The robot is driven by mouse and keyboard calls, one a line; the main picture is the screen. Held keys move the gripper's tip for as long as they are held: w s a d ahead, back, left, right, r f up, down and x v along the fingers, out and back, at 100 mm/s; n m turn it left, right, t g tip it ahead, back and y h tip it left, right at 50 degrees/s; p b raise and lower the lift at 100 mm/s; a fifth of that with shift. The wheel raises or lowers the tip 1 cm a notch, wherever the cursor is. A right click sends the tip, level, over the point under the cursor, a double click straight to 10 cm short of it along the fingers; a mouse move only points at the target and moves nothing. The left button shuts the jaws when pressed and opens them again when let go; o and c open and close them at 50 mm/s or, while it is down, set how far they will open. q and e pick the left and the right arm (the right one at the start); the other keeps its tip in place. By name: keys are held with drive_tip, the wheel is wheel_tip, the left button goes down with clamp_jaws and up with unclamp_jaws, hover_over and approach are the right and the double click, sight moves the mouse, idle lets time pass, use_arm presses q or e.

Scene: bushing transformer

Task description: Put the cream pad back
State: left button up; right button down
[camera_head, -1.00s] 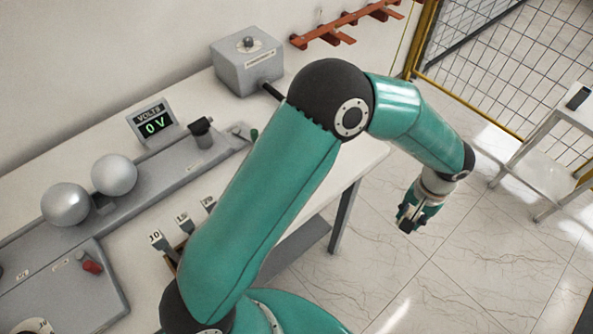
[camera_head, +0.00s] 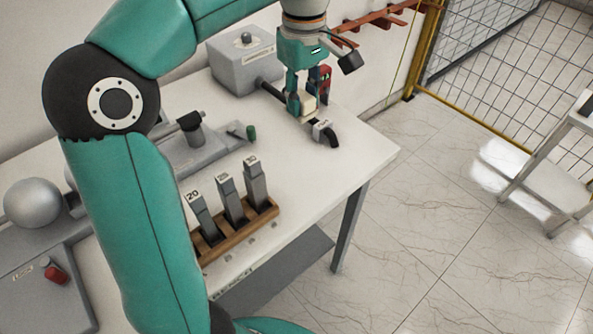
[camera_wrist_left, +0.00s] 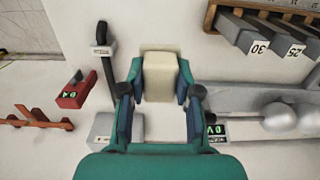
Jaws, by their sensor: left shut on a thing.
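The cream pad (camera_head: 309,104) is a small pale block between the fingers of my left gripper (camera_head: 305,97), over the far right end of the white bench. In the left wrist view the pad (camera_wrist_left: 160,76) sits between the two teal fingers of the left gripper (camera_wrist_left: 160,92), which is shut on it. Its lower end shows below the fingertips in the head view. I cannot tell whether it touches the bench top. My right gripper is not in view.
A black-handled piece with a grey end (camera_head: 324,131) lies beside the pad. A red meter (camera_head: 325,78) stands behind the gripper. A grey box (camera_head: 243,62) is at the back. A wooden rack (camera_head: 238,231) holds numbered grey blocks. The bench's right front corner is clear.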

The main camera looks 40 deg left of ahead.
sight(301, 177)
use_arm(q)
wheel_tip(301, 177, down, 19)
drive_tip(key=shift+r+b, duration=0.1)
drive_tip(key=shift+b, duration=0.7)
drive_tip(key=o, duration=1)
drive_tip(key=shift+w+r, duration=0.1)
drive_tip(key=shift+r, duration=0.05)
wheel_tip(301, 177, up, 12)
drive_tip(key=shift+p, duration=0.45)
